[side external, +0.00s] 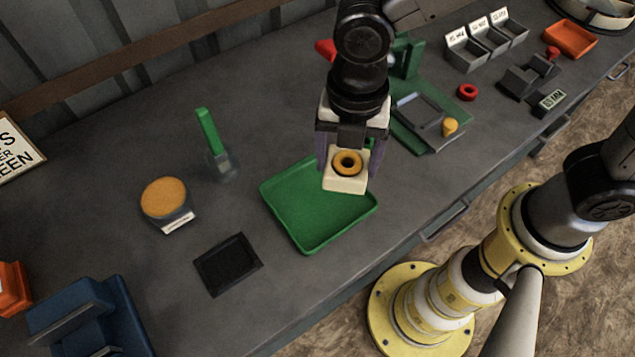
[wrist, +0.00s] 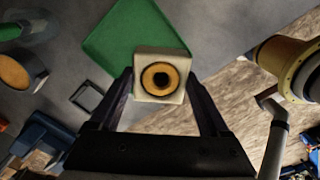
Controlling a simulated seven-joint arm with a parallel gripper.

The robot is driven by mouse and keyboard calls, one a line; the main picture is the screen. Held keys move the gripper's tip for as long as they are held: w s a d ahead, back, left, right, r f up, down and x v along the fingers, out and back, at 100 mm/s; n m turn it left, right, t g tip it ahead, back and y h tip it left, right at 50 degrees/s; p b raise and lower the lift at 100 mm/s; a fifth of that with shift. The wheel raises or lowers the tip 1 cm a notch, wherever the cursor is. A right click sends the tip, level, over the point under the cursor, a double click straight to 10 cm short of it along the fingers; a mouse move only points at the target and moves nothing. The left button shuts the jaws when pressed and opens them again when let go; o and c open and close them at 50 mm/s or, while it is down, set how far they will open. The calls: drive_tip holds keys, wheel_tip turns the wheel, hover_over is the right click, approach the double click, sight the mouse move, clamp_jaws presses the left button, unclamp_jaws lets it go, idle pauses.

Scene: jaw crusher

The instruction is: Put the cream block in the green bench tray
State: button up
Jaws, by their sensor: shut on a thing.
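The cream block (side external: 346,184) has an orange ring with a dark centre on one face. My gripper (side external: 345,165) is shut on it, with a finger on each side. The block is in front of the right part of the green bench tray (side external: 300,222) in the side view; its height above the tray is hard to tell. In the wrist view the cream block (wrist: 161,92) sits between the fingertips of my gripper (wrist: 162,88), and the green tray (wrist: 125,38) shows behind it. The block hides part of the tray. The visible tray floor is empty.
A tub of orange material (side external: 165,198), a green-handled brush (side external: 208,135) and a black square tray (side external: 228,264) lie left of the green tray. The green machine (side external: 405,60) with a yellow cone (side external: 450,126) stands behind right. A red ring (side external: 467,91) lies farther right.

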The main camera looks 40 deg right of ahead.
drive_tip(key=w+a+f, duration=0.2)
drive_tip(key=f, duration=0.1)
drive_tip(key=w+a+f, duration=0.1)
drive_tip(key=f, duration=0.1)
drive_tip(key=shift+f, duration=0.25)
drive_tip(key=shift+w+a+f, duration=0.1)
drive_tip(key=shift+f, duration=1.45)
drive_tip(key=shift+f, duration=0.1)
drive_tip(key=o, duration=1.5)
drive_tip(key=shift+f, duration=0.1)
drive_tip(key=shift+o, duration=0.2)
